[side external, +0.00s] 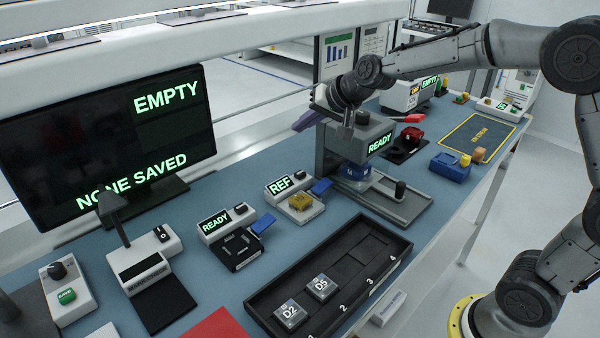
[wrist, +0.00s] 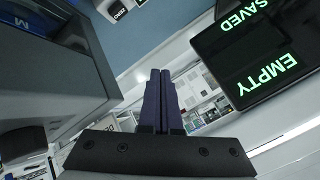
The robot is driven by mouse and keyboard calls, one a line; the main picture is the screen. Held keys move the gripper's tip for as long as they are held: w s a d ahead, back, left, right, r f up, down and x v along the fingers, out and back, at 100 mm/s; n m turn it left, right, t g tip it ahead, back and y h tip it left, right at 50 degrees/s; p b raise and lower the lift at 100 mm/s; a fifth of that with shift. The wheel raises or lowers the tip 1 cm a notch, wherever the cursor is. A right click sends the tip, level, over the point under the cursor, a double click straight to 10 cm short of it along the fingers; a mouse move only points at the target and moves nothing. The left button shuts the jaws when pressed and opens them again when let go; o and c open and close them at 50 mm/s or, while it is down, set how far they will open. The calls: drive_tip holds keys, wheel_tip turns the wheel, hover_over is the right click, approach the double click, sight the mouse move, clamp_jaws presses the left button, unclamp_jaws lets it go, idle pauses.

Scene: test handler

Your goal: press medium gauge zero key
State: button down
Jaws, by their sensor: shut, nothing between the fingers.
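The grey gauge (side external: 349,145) with a READY display stands mid-bench in the side external view. A blue block marked M (side external: 357,174) sits under its head. A dark round cap (side external: 362,117) shows on its top; I cannot tell whether that is the zero key. My gripper (side external: 298,127) is shut and empty, its purple fingers beside the gauge's upper left, pointing left and slightly down. In the wrist view the closed fingertips (wrist: 160,72) are clear of any object. The gauge's grey body (wrist: 62,62) fills the left side, with the blue M part at its edge.
A large monitor (side external: 105,140) reads EMPTY and NONE SAVED. Small READY (side external: 215,222) and REF (side external: 280,186) units stand left of the gauge. A black tray (side external: 270,297) holds D2 and D5 blocks in front.

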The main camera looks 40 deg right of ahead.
drive_tip(key=shift+d+f, duration=0.1)
drive_tip(key=shift+f, duration=0.35)
hover_over(303, 179)
drive_tip(key=shift+f, duration=4.35)
drive_tip(key=shift+f, duration=0.25)
drive_tip(key=shift+f, duration=0.2)
drive_tip(key=shift+f, duration=0.6)
drive_tip(key=shift+r, duration=1)
